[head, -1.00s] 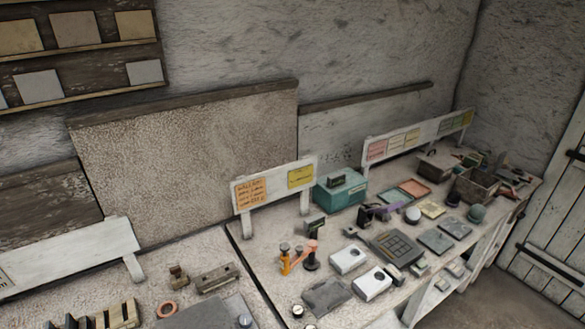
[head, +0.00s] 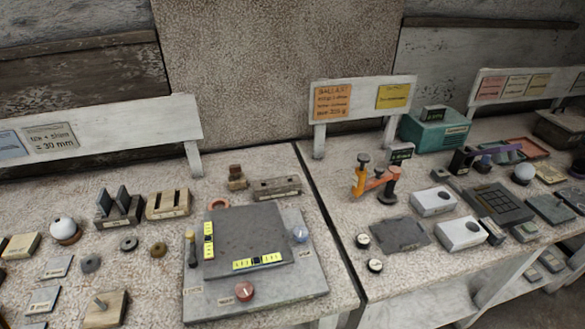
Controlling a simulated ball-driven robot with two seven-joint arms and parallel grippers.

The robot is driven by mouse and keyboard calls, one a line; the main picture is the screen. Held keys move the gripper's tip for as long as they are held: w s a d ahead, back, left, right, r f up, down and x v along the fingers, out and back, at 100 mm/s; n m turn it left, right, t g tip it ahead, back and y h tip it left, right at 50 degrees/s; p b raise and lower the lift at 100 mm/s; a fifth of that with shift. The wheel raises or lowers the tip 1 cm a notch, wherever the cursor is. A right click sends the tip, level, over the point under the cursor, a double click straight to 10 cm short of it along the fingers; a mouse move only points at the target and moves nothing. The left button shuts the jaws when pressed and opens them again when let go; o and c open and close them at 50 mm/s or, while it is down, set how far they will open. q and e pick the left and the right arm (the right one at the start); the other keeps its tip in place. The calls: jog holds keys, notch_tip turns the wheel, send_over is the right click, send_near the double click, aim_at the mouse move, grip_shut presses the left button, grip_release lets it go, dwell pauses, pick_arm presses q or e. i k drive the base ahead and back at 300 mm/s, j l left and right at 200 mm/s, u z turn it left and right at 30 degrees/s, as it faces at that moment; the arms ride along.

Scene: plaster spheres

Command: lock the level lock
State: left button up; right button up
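A levelling plate stands on the left bench: a dark grey square plate (head: 245,235) over a lighter grey base (head: 300,292). Two yellow vials sit along its edges, one at the left (head: 208,241) and one at the front (head: 260,261). A red knob (head: 244,291) is on the base in front, and a pale blue knob (head: 300,234) is at the right. A dark upright lever with a yellow tip (head: 191,248) stands at the left edge; I cannot tell whether it is the level lock or how it is set. Neither of my grippers shows.
Slotted blocks (head: 168,204), a white ball on a stand (head: 65,230) and several small pieces lie left of the plate. A gap parts this bench from the right one, which holds an orange-and-black device (head: 376,180), white boxes (head: 434,202) and a teal box (head: 434,130).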

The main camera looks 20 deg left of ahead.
aim_at(192, 261)
jog(key=u, duration=1.6)
